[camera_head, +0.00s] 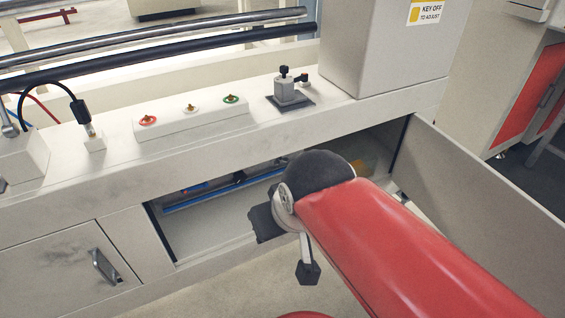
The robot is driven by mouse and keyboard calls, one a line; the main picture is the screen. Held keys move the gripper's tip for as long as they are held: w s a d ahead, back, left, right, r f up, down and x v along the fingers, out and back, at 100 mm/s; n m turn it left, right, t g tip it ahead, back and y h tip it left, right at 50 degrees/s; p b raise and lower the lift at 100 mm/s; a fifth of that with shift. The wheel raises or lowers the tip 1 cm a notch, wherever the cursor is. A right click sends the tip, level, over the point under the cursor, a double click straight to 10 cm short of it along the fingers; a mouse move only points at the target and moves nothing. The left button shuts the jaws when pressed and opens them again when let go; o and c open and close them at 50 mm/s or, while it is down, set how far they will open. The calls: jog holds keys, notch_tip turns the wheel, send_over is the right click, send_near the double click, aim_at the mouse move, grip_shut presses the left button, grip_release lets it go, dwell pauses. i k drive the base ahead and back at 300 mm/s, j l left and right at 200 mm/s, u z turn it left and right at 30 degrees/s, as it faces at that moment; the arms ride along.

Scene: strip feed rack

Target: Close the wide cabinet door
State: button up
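The wide cabinet door (485,205) is a plain grey panel, standing swung open at the right of its opening. It is hinged at the opening's right side and reaches out toward the lower right. My red arm covers part of the opening and the door's lower part. Dark finger parts show, but their gap is unclear. I see nothing held.
A smaller cabinet door (62,275) with a metal handle is shut at the left. Above are a panel with several coloured buttons (190,110), a small black-knobbed fixture (290,92) and a grey box (385,45). A red-panelled machine (530,95) stands at the right.

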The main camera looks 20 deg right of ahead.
aim_at(513, 237)
jog(key=k+l+u, duration=0.15)
jog(key=k+l, duration=0.35)
jog(key=k+l+u, duration=0.2)
jog(key=k+l, duration=0.25)
jog(key=k, duration=0.15)
jog(key=k+l+u, duration=0.15)
jog(key=k+l, duration=0.2)
jog(key=k, duration=0.25)
jog(key=k+l+u, duration=0.1)
jog(key=l, duration=0.35)
jog(key=k+l+u, duration=0.1)
jog(key=l, duration=0.3)
jog(key=k+l+u, duration=0.1)
jog(key=l, duration=0.35)
jog(key=k+l+u, duration=0.15)
jog(key=l, duration=0.25)
jog(key=k+l+u, duration=0.1)
jog(key=k+l, duration=0.2)
jog(key=i+l, duration=0.2)
jog(key=l, duration=0.2)
jog(key=i+l, duration=0.2)
jog(key=l, duration=0.2)
jog(key=k+l+u, duration=0.35)
jog(key=k+l, duration=0.4)
jog(key=k, duration=0.15)
